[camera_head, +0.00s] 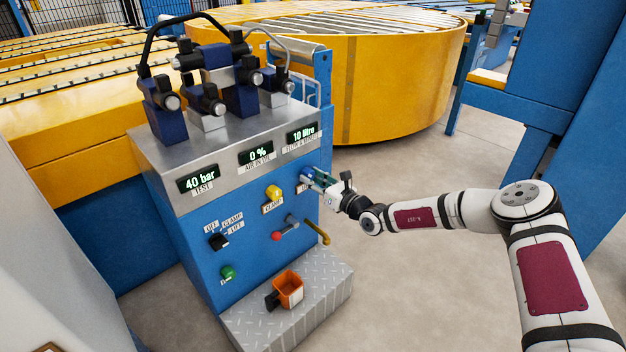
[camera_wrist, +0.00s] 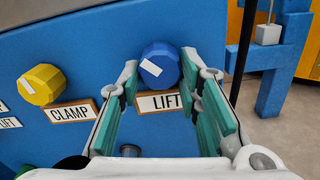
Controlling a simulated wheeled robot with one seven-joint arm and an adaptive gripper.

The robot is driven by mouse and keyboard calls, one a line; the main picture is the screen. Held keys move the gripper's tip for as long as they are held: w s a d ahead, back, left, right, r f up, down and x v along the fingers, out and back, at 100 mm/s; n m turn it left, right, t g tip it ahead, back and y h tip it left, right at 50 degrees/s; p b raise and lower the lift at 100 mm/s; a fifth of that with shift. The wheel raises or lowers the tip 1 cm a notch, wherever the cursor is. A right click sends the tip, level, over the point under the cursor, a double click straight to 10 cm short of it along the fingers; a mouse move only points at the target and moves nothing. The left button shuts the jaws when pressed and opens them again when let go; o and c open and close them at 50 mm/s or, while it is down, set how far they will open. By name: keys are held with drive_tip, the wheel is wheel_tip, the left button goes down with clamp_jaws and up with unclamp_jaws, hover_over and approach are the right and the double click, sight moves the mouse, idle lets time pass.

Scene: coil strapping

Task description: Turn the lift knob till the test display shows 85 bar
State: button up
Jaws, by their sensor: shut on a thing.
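The blue lift knob (camera_wrist: 160,66) sits on the blue panel above the LIFT label (camera_wrist: 160,102). Its white mark lies slanted on its face. My gripper (camera_wrist: 159,72) has one finger on each side of the knob and is shut on it. The test display (camera_head: 198,180) reads 40 bar.
The yellow clamp knob (camera_head: 273,193) is left of the lift knob. Other displays read 0 % (camera_head: 257,155) and 10 litre (camera_head: 302,133).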

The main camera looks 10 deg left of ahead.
drive_tip(key=m+p, duration=0.3)
drive_tip(key=m, duration=0.2)
drive_tip(key=shift+s+a+r, duration=0.1)
drive_tip(key=m+p, duration=0.1)
drive_tip(key=m, duration=0.4)
idle(0.3)
drive_tip(key=shift+m, duration=0.3)
drive_tip(key=o, duration=1.1)
drive_tip(key=shift+o, duration=0.2)
drive_tip(key=shift+s, duration=0.1)
drive_tip(key=v, duration=1.2)
